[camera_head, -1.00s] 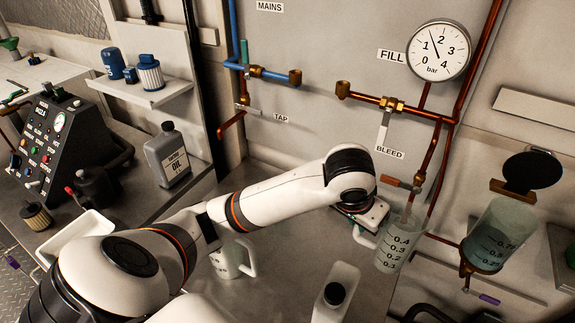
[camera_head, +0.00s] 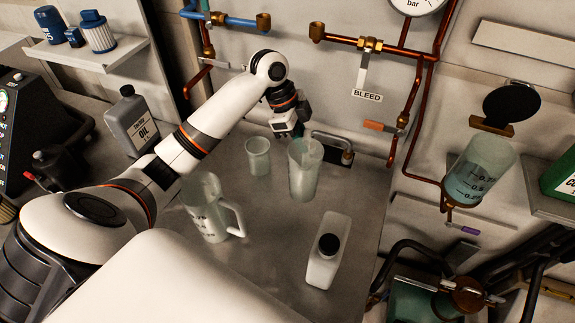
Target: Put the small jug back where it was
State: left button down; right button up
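The small jug (camera_head: 303,178), clear and greenish with a pale band at its rim, is upright in the middle of the bench area. I cannot tell whether its base touches the bench. My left gripper (camera_head: 291,131) is at the jug's far, upper-left side, against its rim, and appears shut on it. The fingertips and the jug's handle are hidden. My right gripper is out of view.
A small clear beaker (camera_head: 257,160) stands just left of the small jug. A white bottle with a black cap (camera_head: 325,262) stands in front. A bent metal pipe (camera_head: 333,138) is behind right. Bare bench lies right of the jug.

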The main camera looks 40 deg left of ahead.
pick_arm(q)
notch_tip(320, 180, down, 11)
jog(key=a+m+g+p, duration=0.1)
jog(key=a+m, duration=0.1)
jog(key=m, duration=0.1)
jog(key=shift+w+r+p, duration=0.2)
jog(key=shift+w+p, duration=0.15)
jog(key=shift+w, duration=0.05)
jog(key=shift+a+f, duration=0.1)
jog(key=shift+f, duration=0.05)
jog(key=c, duration=1.4)
grip_release()
jog(key=b+v, duration=0.2)
jog(key=v, duration=1)
